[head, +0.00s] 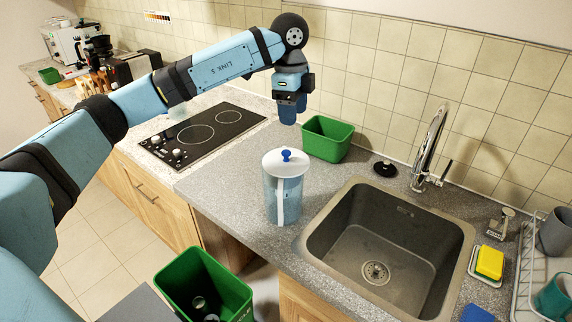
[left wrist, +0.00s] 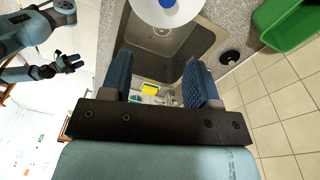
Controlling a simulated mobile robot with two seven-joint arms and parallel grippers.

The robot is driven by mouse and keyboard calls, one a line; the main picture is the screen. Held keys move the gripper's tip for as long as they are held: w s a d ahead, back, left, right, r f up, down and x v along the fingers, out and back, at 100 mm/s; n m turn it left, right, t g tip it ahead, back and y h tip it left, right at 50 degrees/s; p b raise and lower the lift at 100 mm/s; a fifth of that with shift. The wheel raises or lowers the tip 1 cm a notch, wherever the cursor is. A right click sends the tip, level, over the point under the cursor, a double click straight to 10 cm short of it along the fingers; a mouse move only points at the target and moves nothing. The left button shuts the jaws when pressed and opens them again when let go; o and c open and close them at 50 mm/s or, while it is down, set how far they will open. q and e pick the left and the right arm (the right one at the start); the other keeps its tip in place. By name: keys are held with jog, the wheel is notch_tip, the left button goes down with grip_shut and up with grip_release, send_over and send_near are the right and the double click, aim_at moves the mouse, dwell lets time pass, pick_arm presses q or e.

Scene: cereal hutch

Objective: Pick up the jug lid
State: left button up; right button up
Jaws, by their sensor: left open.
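The jug lid (head: 274,165) is a white disc with a blue knob (head: 286,155). It sits on top of the clear, bluish jug (head: 270,200), which stands upright on the counter left of the sink. In the left wrist view the lid (left wrist: 150,12) is cut off by the top edge. My left gripper (head: 288,112) is above the counter, behind and higher than the lid, apart from it. Its blue fingers (left wrist: 158,80) are spread with nothing between them. My right gripper (left wrist: 72,64) shows small at the left of the left wrist view; its opening is unclear.
A green box (head: 327,140) stands on the counter against the tiled wall, near my left gripper. The sink (head: 390,245) and tap (head: 430,150) are right of the jug. A black stopper (head: 384,169) lies behind the sink. The hob (head: 205,132) is left.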

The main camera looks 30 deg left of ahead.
aim_at(286, 151)
pick_arm(q)
jog(key=shift+n+y, duration=0.4)
jog(key=shift+n, duration=0.1)
jog(key=f, duration=0.2)
jog(key=a+f+p, duration=0.1)
jog(key=f, duration=0.2)
jog(key=a+f, duration=0.1)
jog(key=f, duration=0.1)
jog(key=shift+w+f, duration=0.1)
jog(key=shift+f, duration=0.05)
jog(key=f+p, duration=0.2)
jog(key=f, duration=0.2)
jog(key=shift+s+f, duration=0.1)
jog(key=shift+s, duration=0.1)
jog(key=shift+f, duration=0.5)
jog(key=shift+d, duration=0.1)
grip_shut()
jog(key=shift+r, duration=0.2)
